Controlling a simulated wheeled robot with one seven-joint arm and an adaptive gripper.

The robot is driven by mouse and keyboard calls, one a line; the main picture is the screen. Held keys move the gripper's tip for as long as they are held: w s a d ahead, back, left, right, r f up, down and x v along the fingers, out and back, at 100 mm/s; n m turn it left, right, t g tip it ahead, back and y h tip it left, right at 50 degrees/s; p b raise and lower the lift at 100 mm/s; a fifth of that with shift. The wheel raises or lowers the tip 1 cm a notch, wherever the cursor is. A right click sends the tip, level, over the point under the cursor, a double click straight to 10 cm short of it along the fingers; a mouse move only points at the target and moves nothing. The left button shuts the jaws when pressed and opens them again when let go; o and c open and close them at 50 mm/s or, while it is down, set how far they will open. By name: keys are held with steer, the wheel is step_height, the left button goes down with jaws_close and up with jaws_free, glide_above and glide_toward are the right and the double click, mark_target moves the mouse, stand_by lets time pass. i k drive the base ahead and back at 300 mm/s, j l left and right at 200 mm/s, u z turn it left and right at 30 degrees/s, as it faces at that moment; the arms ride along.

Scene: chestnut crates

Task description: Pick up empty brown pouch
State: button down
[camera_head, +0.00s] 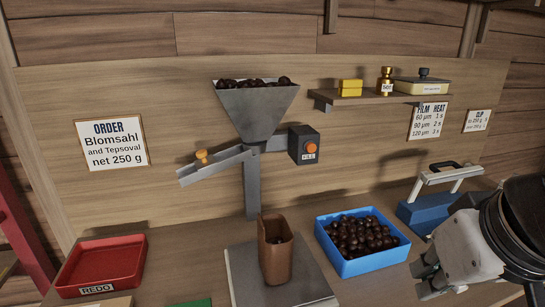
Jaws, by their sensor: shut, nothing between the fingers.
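A brown pouch (275,262) stands upright with its top open on a grey metal plate (240,280) below the hopper.
A grey hopper (256,112) full of chestnuts, with a chute (218,166), rises behind the pouch. A blue crate (368,266) of chestnuts is right of it. A red REDO tray (103,262) is left. A blue sealer (428,213) stands behind my gripper.

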mark_target(275, 235)
steer(key=j+z, duration=0.25)
steer(key=z, duration=0.15)
steer(key=j+z, duration=0.25)
steer(key=z, duration=0.15)
steer(key=j+z, duration=0.25)
steer(key=z, duration=0.15)
